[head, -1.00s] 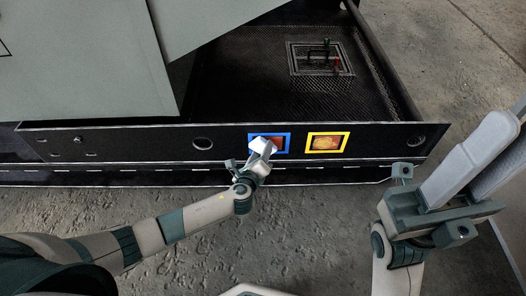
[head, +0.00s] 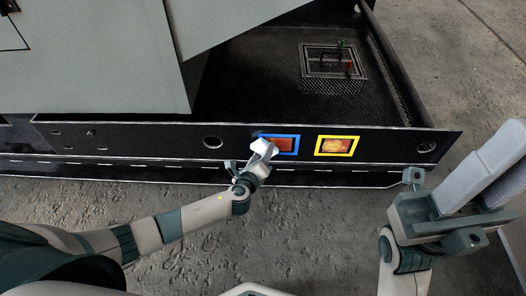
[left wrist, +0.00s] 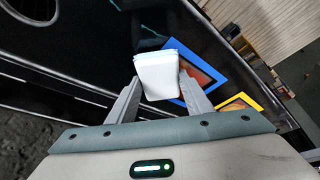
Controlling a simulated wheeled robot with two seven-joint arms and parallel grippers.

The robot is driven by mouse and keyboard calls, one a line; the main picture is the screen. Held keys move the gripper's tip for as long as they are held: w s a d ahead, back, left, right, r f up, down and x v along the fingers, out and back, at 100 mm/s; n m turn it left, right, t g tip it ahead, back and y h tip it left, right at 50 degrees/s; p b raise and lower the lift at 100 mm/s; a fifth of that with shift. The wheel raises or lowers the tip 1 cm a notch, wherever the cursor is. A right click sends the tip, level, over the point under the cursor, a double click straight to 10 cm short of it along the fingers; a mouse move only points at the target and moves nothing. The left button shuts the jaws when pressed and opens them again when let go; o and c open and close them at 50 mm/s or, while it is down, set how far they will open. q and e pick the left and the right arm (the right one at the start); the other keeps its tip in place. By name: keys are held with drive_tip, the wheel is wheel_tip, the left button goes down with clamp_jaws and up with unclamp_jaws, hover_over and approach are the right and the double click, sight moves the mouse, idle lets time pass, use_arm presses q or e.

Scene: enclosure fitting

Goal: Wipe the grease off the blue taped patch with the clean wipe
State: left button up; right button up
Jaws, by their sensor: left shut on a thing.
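The blue taped patch (head: 289,145), a blue frame around a reddish-brown area, is on the dark front panel. It also shows in the left wrist view (left wrist: 204,72). My left gripper (head: 259,158) is shut on a folded white wipe (head: 264,146), which is at the patch's left edge and hides part of it. The wipe stands up between the two fingers in the left wrist view (left wrist: 160,76). Whether it touches the panel cannot be told. My right gripper (head: 482,168) is raised at the right, away from the patch; its finger gap is unclear.
A yellow-framed patch (head: 337,146) is just right of the blue one. A round hole (head: 212,143) is to the left on the panel. Behind the panel, a dark tray floor (head: 265,90) carries a square plate with a handle (head: 333,61). Large grey panels (head: 90,60) cover the left side.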

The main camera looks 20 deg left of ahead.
use_arm(q)
drive_tip(key=shift+s+d+p, duration=0.2)
drive_tip(key=shift+s+d, duration=0.05)
drive_tip(key=shift+s, duration=0.6)
drive_tip(key=shift+s+d+p, duration=0.25)
drive_tip(key=shift+s+d, duration=0.05)
drive_tip(key=shift+s, duration=0.55)
drive_tip(key=shift+s+d+p, duration=0.2)
drive_tip(key=shift+s+d, duration=0.05)
drive_tip(key=shift+s, duration=0.6)
drive_tip(key=shift+s+d+p, duration=0.2)
drive_tip(key=shift+s+p, duration=0.05)
drive_tip(key=shift+s, duration=0.5)
drive_tip(key=shift+s+d+p, duration=0.2)
drive_tip(key=shift+s, duration=0.5)
